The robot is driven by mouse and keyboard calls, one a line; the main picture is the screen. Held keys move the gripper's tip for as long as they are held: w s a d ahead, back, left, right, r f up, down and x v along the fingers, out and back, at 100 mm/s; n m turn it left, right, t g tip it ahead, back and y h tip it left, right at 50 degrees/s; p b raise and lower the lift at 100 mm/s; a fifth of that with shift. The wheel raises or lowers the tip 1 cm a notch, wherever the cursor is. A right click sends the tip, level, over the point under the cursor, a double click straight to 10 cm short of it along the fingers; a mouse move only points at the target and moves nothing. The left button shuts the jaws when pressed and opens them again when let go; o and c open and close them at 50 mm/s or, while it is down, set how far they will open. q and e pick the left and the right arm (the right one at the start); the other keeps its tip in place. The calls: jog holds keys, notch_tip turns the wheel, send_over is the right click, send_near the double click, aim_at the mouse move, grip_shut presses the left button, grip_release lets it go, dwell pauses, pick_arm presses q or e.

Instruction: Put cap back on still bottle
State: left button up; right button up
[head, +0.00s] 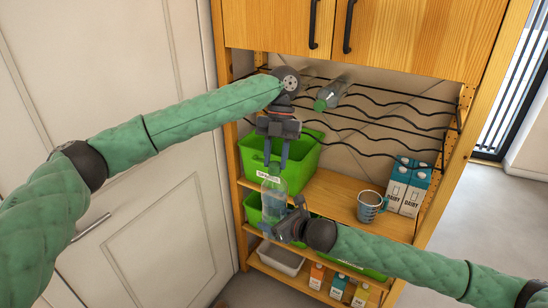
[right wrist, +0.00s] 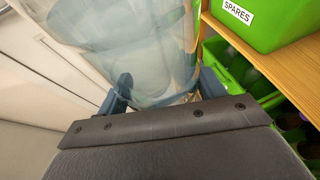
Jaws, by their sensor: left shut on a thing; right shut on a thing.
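The clear still bottle (head: 273,190) stands roughly upright in front of the shelves, neck up. My right gripper (head: 279,216) is shut around its lower part. In the right wrist view the bottle (right wrist: 150,45) fills the space between the two blue fingers (right wrist: 165,92). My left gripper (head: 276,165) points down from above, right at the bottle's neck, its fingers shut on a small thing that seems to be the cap. The fingers mostly hide the cap. I cannot tell whether the cap touches the neck.
Another bottle with a green cap (head: 331,94) lies on the black wire rack (head: 400,107). A green bin (head: 308,158) sits behind my left gripper. A cup (head: 369,206) and milk cartons (head: 407,188) stand on the wooden shelf (head: 335,195). Lower shelves hold a pale tray (head: 281,258) and small cartons (head: 338,285).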

pick_arm(q)
jog(key=m, duration=0.1)
jog(key=m+y, duration=0.1)
jog(key=m, duration=0.1)
jog(key=m+t, duration=0.1)
jog(key=shift+s+d, duration=0.1)
jog(key=shift+d, duration=0.15)
jog(key=m+y, duration=0.1)
jog(key=m, duration=0.2)
jog(key=shift+s+t, duration=0.1)
jog(key=shift+t, duration=0.2)
jog(key=o, duration=0.9)
jog(key=shift+o, duration=0.2)
jog(key=shift+r, duration=2.25)
jog(key=shift+c, duration=0.2)
